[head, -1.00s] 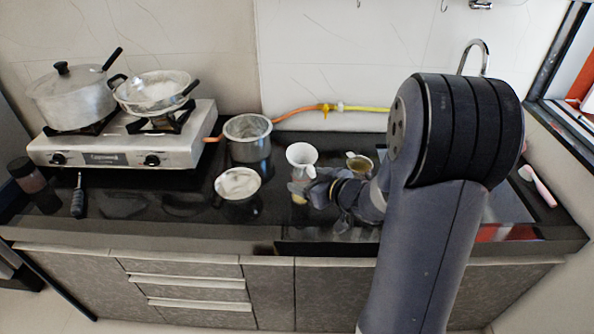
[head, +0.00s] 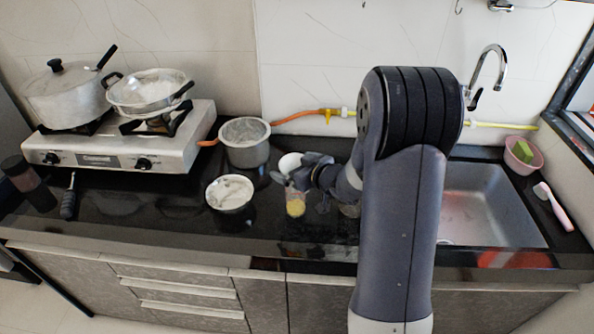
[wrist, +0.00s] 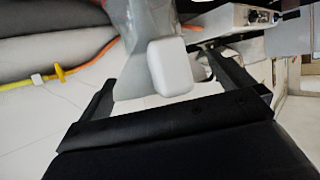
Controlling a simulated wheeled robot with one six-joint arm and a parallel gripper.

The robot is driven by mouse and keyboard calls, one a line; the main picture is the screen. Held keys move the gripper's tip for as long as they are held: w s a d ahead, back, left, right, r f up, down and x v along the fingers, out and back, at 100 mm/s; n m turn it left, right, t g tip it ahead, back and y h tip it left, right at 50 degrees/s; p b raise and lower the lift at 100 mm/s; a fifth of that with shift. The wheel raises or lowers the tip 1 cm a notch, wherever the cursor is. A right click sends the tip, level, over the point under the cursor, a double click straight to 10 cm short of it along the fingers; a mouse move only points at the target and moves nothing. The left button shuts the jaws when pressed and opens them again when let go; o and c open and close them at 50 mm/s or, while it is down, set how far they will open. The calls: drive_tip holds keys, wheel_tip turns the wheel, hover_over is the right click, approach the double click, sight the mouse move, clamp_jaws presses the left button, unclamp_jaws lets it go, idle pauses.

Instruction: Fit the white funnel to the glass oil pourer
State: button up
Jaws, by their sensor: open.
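The white funnel (head: 289,162) shows as a pale round rim behind my gripper, on the dark counter in front of the wall. The glass oil pourer (head: 296,205), clear with yellow oil in its lower part, stands in front of it; my gripper partly hides its top. My gripper (head: 288,179) is open, close to the funnel and just above the pourer. In the wrist view, a white rounded block (wrist: 170,68) on a pale grey body lies between the open fingers; I cannot tell which part it is or whether it touches them.
A metal pot (head: 245,155) and a pale-filled bowl (head: 230,193) stand left of the gripper. The stove (head: 120,150) is farther left. The sink (head: 490,210) and a pink bowl (head: 523,158) are right of my arm. An orange hose (head: 295,116) runs behind.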

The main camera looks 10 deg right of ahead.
drive_tip(key=c, duration=1)
drive_tip(key=shift+r, duration=0.1)
